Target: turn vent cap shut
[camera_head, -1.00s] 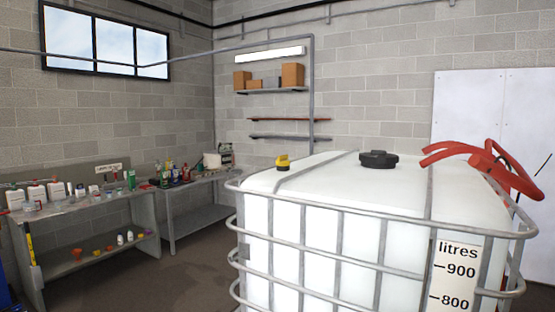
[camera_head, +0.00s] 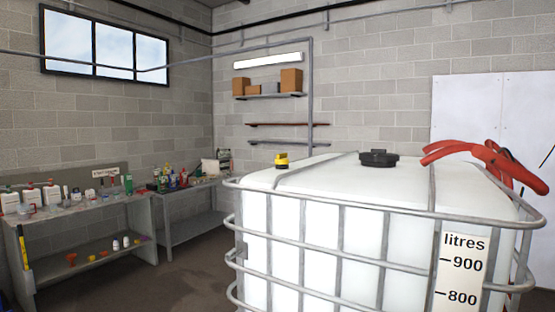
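A white liquid tank (camera_head: 300,225) in a grey metal cage fills the lower right of the head view. A small yellow cap with a dark part (camera_head: 281,160) sits on the left of its top, toward the back. A larger black lid (camera_head: 379,158) sits near the middle of the top. The yellow cap may be the vent cap; it is too small to tell whether it is shut. Neither of my grippers is in view.
A red hose (camera_head: 480,153) lies over the tank's right rear. The cage's top rail (camera_head: 380,209) runs along the front edge. Workbenches (camera_head: 85,212) with bottles stand at left. Open floor (camera_head: 190,275) lies between them and the tank.

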